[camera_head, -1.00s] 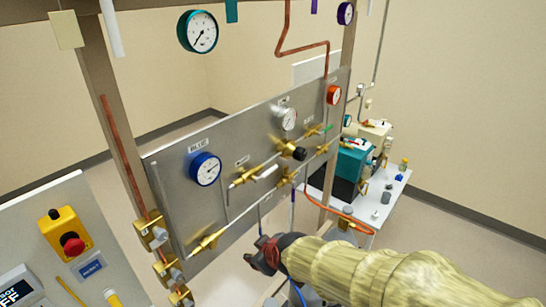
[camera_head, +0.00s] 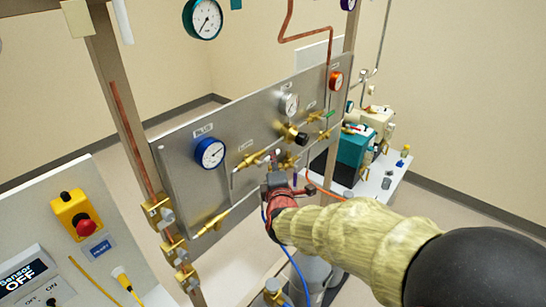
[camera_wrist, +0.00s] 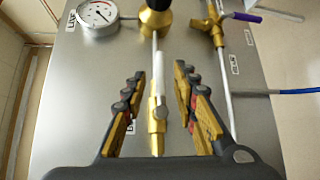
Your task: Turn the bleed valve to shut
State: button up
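A brass valve with a white lever (camera_wrist: 159,72) sits on the steel panel; its brass body (camera_wrist: 157,118) is low in the wrist view. The lever lies roughly in line with the pipe. The head view shows this valve (camera_head: 250,160) left of the black knob, with the lever end partly behind my gripper (camera_head: 276,182). My gripper (camera_wrist: 159,76) is open, one finger on each side of the lever, with gaps visible on both sides. The small label (camera_wrist: 130,127) beside the valve is partly hidden by a finger, and I cannot read which valve is the bleed valve.
A black-knobbed regulator (camera_head: 300,138) and a white-faced gauge (camera_head: 289,105) are close by. A purple-handled brass valve (camera_wrist: 218,22) is to the right in the wrist view. A blue gauge (camera_head: 209,153) and lower brass valve (camera_head: 212,223) are further left.

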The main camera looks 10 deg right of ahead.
jog(key=x, duration=0.5)
jog(key=c, duration=0.3)
jog(key=c, duration=0.4)
grip_shut()
